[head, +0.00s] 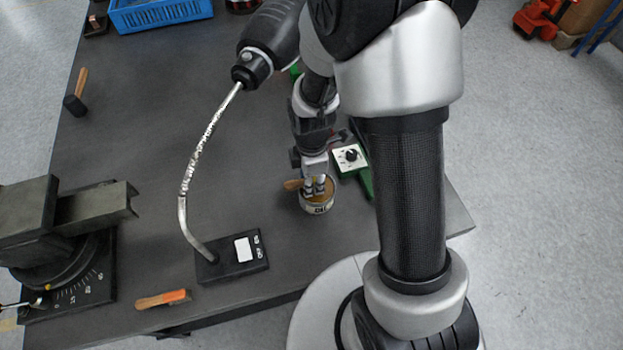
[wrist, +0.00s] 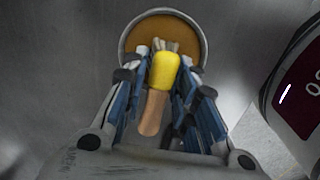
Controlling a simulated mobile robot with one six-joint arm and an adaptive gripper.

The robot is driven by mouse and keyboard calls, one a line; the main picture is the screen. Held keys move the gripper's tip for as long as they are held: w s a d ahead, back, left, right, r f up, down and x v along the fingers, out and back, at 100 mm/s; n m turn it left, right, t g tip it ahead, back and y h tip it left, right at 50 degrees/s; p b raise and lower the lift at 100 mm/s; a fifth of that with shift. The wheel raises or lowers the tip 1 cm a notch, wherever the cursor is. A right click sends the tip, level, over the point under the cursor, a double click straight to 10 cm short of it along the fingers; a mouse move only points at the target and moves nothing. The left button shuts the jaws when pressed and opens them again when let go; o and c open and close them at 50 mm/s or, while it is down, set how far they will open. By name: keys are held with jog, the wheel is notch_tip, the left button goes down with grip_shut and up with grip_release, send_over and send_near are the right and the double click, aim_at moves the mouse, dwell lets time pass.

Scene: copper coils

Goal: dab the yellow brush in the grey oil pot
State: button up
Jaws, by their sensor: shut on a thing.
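The grey oil pot (head: 318,207) stands on the dark table near its front edge, with brownish-yellow oil inside. In the wrist view the pot's rim (wrist: 122,50) shows at the top. My gripper (head: 318,188) is over the pot, pointing down. In the wrist view my gripper (wrist: 165,75) is shut on the yellow brush (wrist: 164,72), which has a wooden handle and pale bristles. The bristles overlap the oil in the picture. I cannot tell how deep they are. In the head view the wooden handle (head: 293,185) sticks out to the left of the fingers.
A green box with a dial (head: 350,157) stands just right of and behind the pot. A black-based flexible lamp (head: 232,258) is to the left. An orange-and-wood tool (head: 163,299), a mallet (head: 76,92) and a blue crate (head: 160,14) lie farther off. The table between is clear.

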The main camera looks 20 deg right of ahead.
jog(key=shift+s+f+b, duration=0.1)
jog(key=shift+f+b, duration=0.25)
jog(key=shift+f, duration=0.2)
dwell(2.0)
jog(key=shift+r+p, duration=2.85)
jog(key=shift+r, duration=0.75)
jog(key=shift+f, duration=0.15)
